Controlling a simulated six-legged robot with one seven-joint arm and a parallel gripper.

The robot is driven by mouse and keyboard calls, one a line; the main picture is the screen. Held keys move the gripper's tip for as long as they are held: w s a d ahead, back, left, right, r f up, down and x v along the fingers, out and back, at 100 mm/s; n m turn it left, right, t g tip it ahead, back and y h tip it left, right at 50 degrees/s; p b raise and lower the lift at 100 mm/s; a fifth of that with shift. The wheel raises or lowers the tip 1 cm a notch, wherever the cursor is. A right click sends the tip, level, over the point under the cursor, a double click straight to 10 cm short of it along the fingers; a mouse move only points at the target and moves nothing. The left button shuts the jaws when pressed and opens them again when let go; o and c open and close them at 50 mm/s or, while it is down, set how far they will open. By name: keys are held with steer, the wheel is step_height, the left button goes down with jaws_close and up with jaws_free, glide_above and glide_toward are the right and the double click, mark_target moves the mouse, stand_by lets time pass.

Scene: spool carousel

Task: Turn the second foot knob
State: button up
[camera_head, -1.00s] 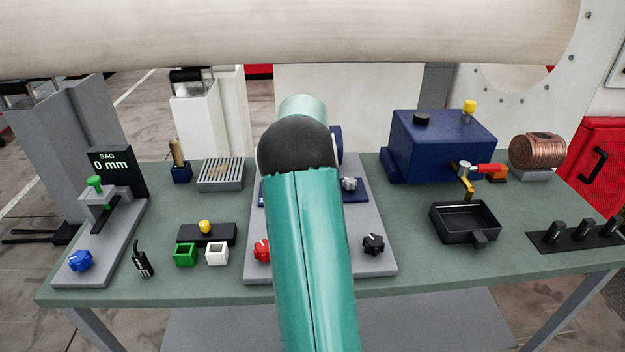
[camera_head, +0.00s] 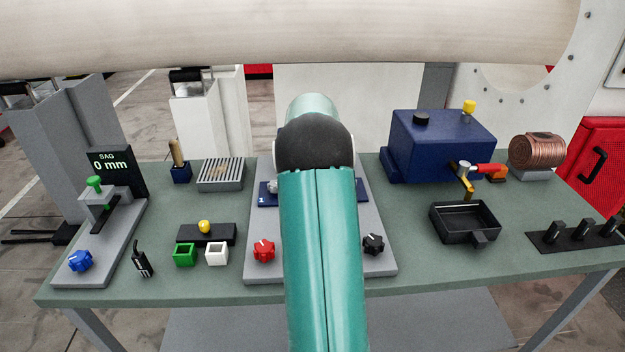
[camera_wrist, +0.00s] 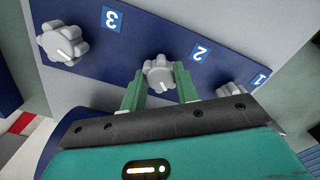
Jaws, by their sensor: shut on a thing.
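The second foot knob (camera_wrist: 160,70) is a light grey lobed knob with a white mark, beside the label "2" on a blue plate (camera_wrist: 150,35) in the wrist view. My gripper (camera_wrist: 159,76) has its green fingers on either side of this knob, shut on it. The knob beside "3" (camera_wrist: 62,45) is clear of the fingers at the left. The knob near "1" (camera_wrist: 232,91) is partly hidden behind my gripper. In the head view my arm hides the second knob and the fingers; one grey foot knob (camera_head: 272,187) shows left of the arm.
A red knob (camera_head: 263,250) and a black knob (camera_head: 373,244) sit on the grey base plate (camera_head: 268,275) on either side of my arm. A blue box (camera_head: 440,145) with a black tray (camera_head: 464,222) is to the right. A large pale roller (camera_head: 290,35) spans overhead.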

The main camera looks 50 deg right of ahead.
steer(key=shift+n, duration=0.8)
steer(key=o, duration=1)
step_height(320, 180, up, 14)
steer(key=shift+f, duration=0.1)
steer(key=shift+s, duration=0.15)
